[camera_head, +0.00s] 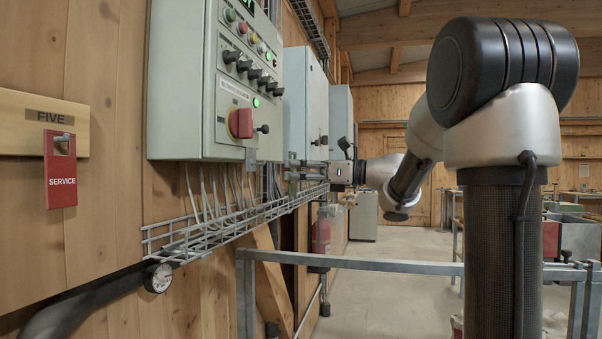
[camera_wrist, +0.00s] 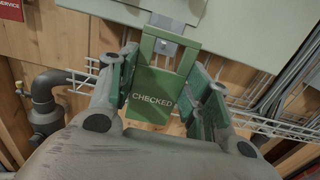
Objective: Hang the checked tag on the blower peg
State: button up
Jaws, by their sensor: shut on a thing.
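The checked tag (camera_wrist: 152,98) is a green plate lettered CHECKED, with a frame-like opening at its top. My gripper (camera_wrist: 163,84) is shut on it, one finger at each side. A small grey metal piece (camera_wrist: 166,47) shows in the tag's opening, against the pale cabinet; I cannot tell whether it passes through or only lies behind. In the head view my gripper (camera_head: 305,170) is at the far lower part of the cabinets, and the tag cannot be made out there. No label reading blower is legible, so I cannot identify the blower peg for certain.
A green-grey control cabinet (camera_head: 215,80) carries buttons and a red switch (camera_head: 240,123). A wire cable tray (camera_head: 230,222) runs below it. A metal rail (camera_head: 400,264) crosses the front.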

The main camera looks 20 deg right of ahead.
jog(key=f+x, duration=0.2)
jog(key=x, duration=0.7)
dwell(0.8)
dwell(0.5)
jog(key=o, duration=1.1)
jog(key=shift+c, duration=0.2)
